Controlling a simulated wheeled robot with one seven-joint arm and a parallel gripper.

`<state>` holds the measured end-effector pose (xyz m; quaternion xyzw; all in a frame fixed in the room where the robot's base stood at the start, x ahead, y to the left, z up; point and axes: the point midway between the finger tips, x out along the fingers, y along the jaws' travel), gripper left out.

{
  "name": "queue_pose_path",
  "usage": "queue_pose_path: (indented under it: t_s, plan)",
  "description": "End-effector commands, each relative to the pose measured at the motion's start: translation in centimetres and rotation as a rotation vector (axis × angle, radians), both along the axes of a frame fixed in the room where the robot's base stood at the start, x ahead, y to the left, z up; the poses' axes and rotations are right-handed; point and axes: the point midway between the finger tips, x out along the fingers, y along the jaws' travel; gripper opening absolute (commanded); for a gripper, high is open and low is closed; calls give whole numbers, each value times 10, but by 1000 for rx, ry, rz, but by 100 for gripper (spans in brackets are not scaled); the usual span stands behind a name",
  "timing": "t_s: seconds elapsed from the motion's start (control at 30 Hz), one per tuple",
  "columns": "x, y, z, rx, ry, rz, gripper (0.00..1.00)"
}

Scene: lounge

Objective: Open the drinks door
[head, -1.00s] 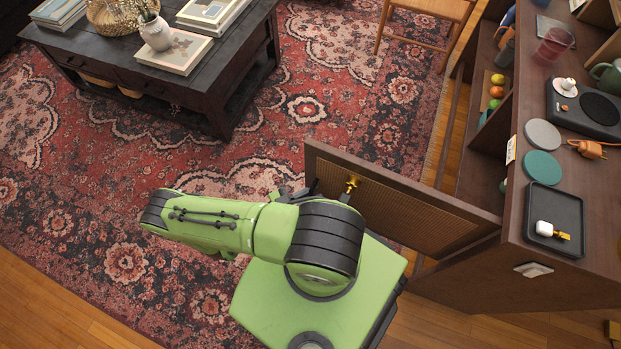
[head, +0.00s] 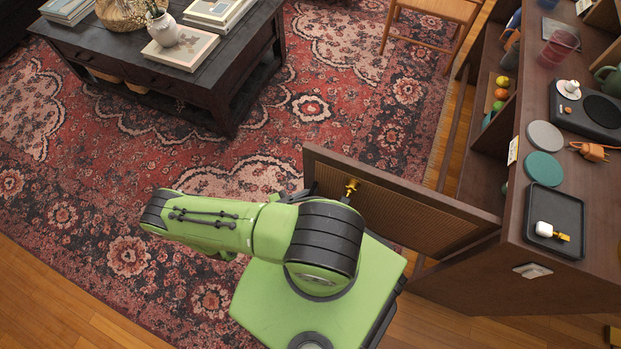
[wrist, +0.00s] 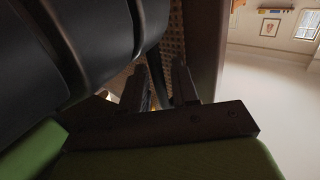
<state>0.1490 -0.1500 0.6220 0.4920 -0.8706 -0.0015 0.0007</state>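The drinks door (head: 410,212), a brown-framed panel with woven cane, stands swung well out from the cabinet (head: 515,190), joined near the cabinet's near end. Its brass knob (head: 352,187) shows just above my green and black arm. In the head view my arm mostly hides my gripper. In the wrist view my gripper (wrist: 160,85) shows two dark fingers with a gap between them, close to the cane panel (wrist: 174,40). A small brass glint shows low between the fingers; I cannot tell whether they touch it.
The cabinet top carries a black tray (head: 573,247), round coasters (head: 544,166) and a turntable (head: 590,108). A dark coffee table (head: 190,100) stands at upper left, and a wooden chair (head: 433,12) at the top. The patterned rug (head: 110,215) is clear at left.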

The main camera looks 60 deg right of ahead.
Motion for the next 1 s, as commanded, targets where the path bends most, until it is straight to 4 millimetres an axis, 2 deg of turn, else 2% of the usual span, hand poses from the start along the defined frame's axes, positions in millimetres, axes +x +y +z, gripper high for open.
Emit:
queue_pose_path:
  t_s: [0.27,0.37,0.47,0.8,1.0]
  plan:
    - [1,0,0,-2,-3,2,29]
    - [6,6,0,-1,-4,5,29]
    - [16,24,0,1,-6,7,29]
    - [65,106,-4,-2,-7,8,29]
    - [80,132,-2,-1,-2,4,29]
